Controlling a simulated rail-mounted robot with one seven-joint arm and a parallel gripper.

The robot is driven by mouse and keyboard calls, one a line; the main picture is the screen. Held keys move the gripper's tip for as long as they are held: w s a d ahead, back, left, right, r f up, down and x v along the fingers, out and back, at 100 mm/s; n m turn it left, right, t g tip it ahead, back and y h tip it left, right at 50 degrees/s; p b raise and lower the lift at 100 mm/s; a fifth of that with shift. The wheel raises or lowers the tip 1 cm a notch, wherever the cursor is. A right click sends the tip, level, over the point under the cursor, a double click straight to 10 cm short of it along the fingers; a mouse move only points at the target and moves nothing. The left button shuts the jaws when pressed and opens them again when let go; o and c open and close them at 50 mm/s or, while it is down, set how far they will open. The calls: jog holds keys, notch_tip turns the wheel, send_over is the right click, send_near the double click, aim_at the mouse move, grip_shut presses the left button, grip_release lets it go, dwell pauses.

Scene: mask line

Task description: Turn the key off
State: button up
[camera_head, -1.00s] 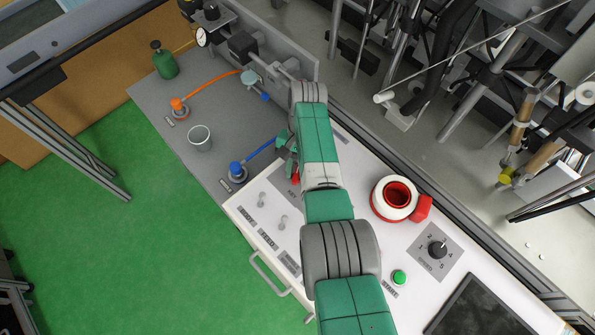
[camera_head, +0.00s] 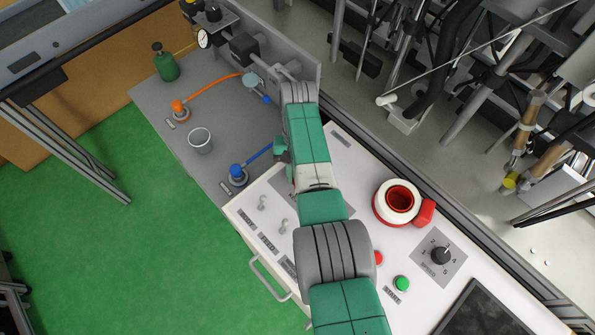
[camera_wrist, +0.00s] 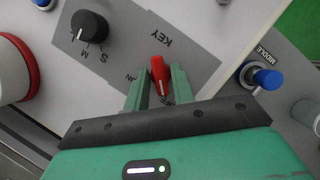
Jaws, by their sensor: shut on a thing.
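The red key knob (camera_wrist: 160,72) shows in the wrist view on a grey plate marked KEY. My gripper (camera_wrist: 161,82) has its two green fingers on either side of the knob and is shut on it. The white line on the knob points toward the palm, at the bottom of the picture. Lettering beside the fingers is partly covered, so the position label under the line cannot be read in full.
A black selector knob (camera_wrist: 90,27) sits left of the key. A blue valve knob marked MIDDLE (camera_wrist: 265,77) is to the right. On the white panel (camera_head: 345,160) are a red-and-white round fixture (camera_head: 381,207), a green button (camera_head: 401,284) and a speed dial (camera_head: 440,255).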

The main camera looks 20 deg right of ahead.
jog(key=o, duration=1)
jog(key=shift+v, duration=3.9)
